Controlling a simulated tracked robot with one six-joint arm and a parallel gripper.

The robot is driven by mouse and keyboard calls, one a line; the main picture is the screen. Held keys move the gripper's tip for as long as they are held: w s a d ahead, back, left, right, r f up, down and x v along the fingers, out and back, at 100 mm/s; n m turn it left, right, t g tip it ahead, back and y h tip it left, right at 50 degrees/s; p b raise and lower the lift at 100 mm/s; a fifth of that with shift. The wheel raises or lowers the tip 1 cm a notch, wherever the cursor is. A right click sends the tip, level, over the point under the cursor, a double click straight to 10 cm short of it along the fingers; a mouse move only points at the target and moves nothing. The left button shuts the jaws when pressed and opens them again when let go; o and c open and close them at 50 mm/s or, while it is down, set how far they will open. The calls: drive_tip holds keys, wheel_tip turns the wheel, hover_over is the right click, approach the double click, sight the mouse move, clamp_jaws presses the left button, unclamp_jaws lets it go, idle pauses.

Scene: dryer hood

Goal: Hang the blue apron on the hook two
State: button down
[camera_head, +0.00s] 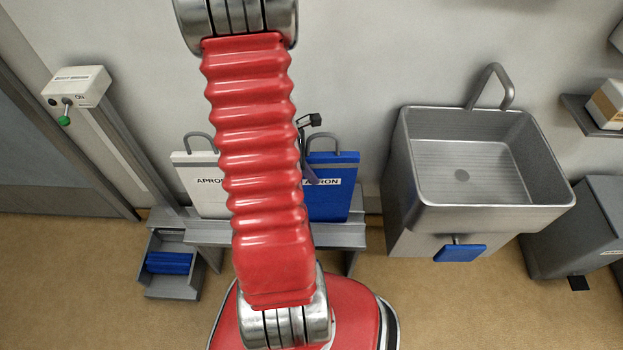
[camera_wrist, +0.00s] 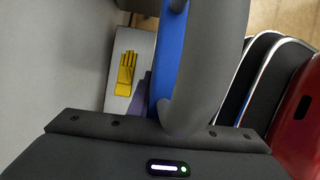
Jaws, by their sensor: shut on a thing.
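The blue apron (camera_head: 331,196) is a flat blue panel labelled APRON with a grey loop on top. It stands upright at the grey bench, its left part hidden behind my red arm. In the wrist view its blue side (camera_wrist: 168,62) shows edge-on, with the large grey loop (camera_wrist: 222,65) close to the camera. My gripper (camera_wrist: 178,126) is shut on the loop, though the contact is partly hidden. In the head view my arm hides most of the gripper; a small dark part shows beside the loop. I cannot make out hook two in either view.
A white apron (camera_head: 196,182) stands left of the blue one on the bench (camera_head: 206,233). A steel sink (camera_head: 480,217) is to the right, and a switch post (camera_head: 130,150) is to the left.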

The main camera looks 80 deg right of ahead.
drive_tip(key=shift+f, duration=2)
drive_tip(key=c, duration=1.6)
unclamp_jaws()
drive_tip(key=v, duration=1.3)
drive_tip(key=shift+w+r, duration=0.2)
drive_tip(key=shift+r, duration=0.1)
